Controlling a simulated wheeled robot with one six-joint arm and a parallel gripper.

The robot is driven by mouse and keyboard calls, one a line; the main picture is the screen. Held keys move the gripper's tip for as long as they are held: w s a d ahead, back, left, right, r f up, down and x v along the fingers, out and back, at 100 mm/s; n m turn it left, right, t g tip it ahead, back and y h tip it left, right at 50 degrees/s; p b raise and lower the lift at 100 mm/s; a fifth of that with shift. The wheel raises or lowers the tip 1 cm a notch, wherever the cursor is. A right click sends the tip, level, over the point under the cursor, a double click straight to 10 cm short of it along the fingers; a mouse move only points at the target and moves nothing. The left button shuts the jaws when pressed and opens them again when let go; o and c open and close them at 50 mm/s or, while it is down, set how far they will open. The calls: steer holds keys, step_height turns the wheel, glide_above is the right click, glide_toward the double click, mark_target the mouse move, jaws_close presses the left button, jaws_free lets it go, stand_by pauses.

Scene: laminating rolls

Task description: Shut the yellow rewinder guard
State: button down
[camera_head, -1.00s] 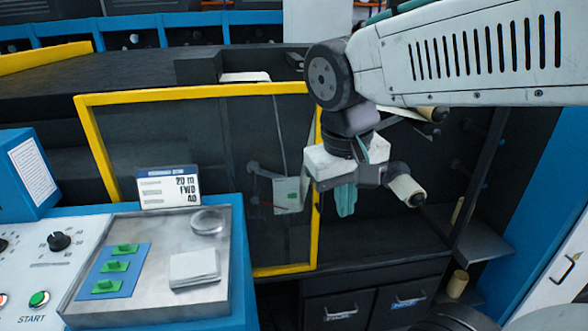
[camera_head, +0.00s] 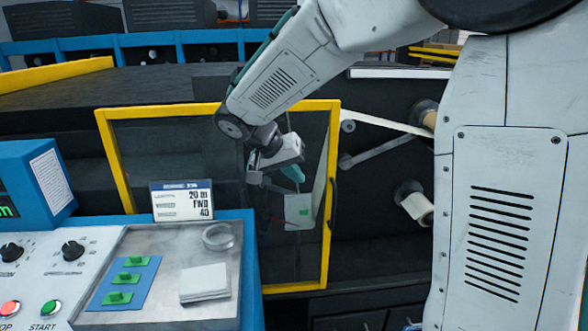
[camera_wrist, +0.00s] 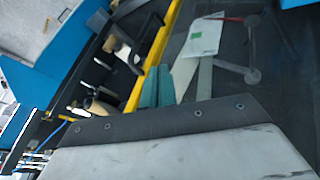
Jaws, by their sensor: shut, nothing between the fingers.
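The yellow rewinder guard (camera_head: 330,240) is a yellow frame around a dark see-through panel. It stands upright in the middle of the head view, with a dark handle (camera_head: 333,190) at its right edge. The rolls to its right are uncovered. My gripper (camera_head: 293,172) is shut and empty, its teal fingers in front of the panel, left of the right-hand bar. In the wrist view the teal fingers (camera_wrist: 157,86) appear close beside the guard's yellow bar (camera_wrist: 152,62); I cannot tell whether they touch. My forearm hides part of the top bar.
A roll (camera_head: 418,208) on a spindle and a pale web (camera_head: 380,122) lie right of the guard. A blue console with a metal tray (camera_head: 150,295), START button (camera_head: 51,308) and small display sign (camera_head: 182,201) fills the front left. My arm blocks the right side.

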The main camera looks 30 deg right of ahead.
mark_target(324, 186)
steer(key=x, duration=0.6)
steer(key=shift+s+d+r, duration=0.25)
steer(key=shift+s+d, duration=0.55)
steer(key=shift+d, duration=0.25)
steer(key=shift+s+d, duration=0.3)
steer(key=shift+d, duration=0.25)
steer(key=shift+d, duration=0.1)
